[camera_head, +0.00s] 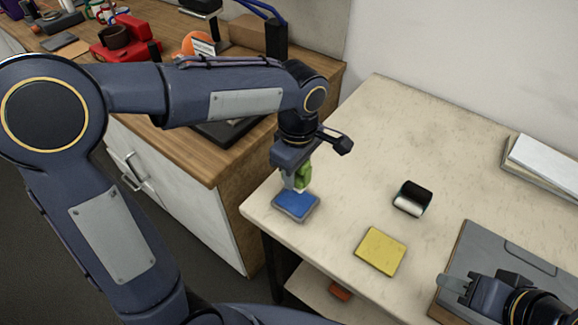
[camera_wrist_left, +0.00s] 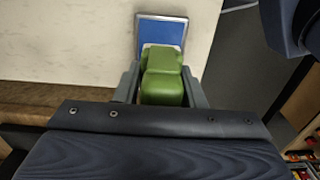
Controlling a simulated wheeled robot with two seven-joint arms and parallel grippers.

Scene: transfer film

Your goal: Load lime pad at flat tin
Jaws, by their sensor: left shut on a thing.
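My left gripper (camera_head: 300,181) is shut on the lime pad (camera_head: 304,174), a green block with a rounded top. The pad shows between the two fingers in the left wrist view (camera_wrist_left: 163,78). The flat tin (camera_head: 296,206) is a shallow grey-rimmed tray with a blue inside, at the near left corner of the table. It also shows in the left wrist view (camera_wrist_left: 161,32). The pad is directly over the tin; whether it touches the blue surface I cannot tell. My right gripper (camera_head: 462,287) is at the lower right, above a grey clipboard; its jaw opening is unclear.
A yellow square (camera_head: 380,251) and a black-and-white roller-like item (camera_head: 412,198) lie on the pale table (camera_head: 360,130). The grey clipboard (camera_head: 500,250) is at right, with a stack of papers (camera_head: 545,160) behind. A wooden counter (camera_head: 200,150) adjoins at left.

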